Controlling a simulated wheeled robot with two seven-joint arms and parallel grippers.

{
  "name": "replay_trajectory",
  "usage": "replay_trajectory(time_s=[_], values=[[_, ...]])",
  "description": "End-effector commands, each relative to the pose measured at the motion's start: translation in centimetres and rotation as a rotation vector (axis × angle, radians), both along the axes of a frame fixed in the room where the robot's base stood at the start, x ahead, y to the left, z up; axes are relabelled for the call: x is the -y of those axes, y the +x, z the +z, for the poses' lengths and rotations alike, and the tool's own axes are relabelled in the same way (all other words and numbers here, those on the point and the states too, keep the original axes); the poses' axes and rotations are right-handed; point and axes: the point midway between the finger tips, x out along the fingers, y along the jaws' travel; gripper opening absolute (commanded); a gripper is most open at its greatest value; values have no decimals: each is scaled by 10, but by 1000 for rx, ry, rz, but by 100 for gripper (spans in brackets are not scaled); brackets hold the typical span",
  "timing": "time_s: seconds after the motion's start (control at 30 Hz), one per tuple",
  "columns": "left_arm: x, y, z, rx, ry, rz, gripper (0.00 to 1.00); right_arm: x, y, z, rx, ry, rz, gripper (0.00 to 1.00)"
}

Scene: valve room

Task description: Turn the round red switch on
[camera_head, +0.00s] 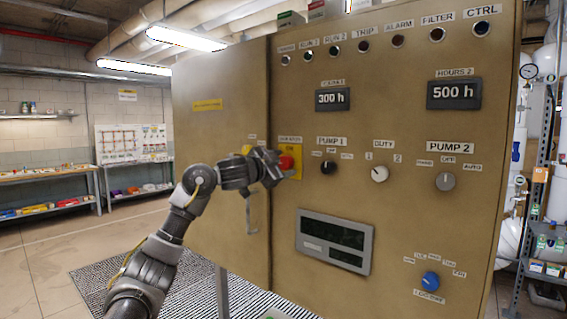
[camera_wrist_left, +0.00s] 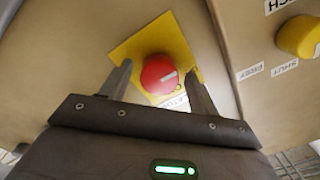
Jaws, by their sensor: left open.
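The round red switch (camera_head: 286,162) sits on a yellow plate (camera_head: 298,148) on the front of the tan control cabinet. In the left wrist view the red switch (camera_wrist_left: 159,75) shows a pale mark on its face, and its yellow plate (camera_wrist_left: 134,46) appears tilted. My left gripper (camera_head: 274,166) is right at the switch in the head view. In the wrist view my left gripper (camera_wrist_left: 160,88) is open, with one finger on each side of the red switch. I cannot tell whether the fingers touch it. My right gripper is not in view.
The cabinet also carries a black knob (camera_head: 328,167), a white knob (camera_head: 379,173), a grey knob (camera_head: 445,181) and a blue knob (camera_head: 430,279). A yellow knob (camera_wrist_left: 298,36) is near the right edge of the wrist view. A cabinet handle (camera_head: 251,214) hangs below my left gripper.

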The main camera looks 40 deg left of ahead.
Motion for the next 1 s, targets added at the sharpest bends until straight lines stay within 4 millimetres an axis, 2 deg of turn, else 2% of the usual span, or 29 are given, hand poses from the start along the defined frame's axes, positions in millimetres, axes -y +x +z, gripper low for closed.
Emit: replay_trajectory(time_s=[0.17,0.5,0.53,0.77,1.0], values=[[1,0,-1,0,0,-1,60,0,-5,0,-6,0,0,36],[1,0,-1,-1,0,-2,17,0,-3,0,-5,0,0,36],[8,0,-1,-1,2,-4,17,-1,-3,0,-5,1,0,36],[2,1,-1,-4,29,-4,17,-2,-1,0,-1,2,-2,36],[1,1,-1,-7,157,-1,17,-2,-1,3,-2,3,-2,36]])
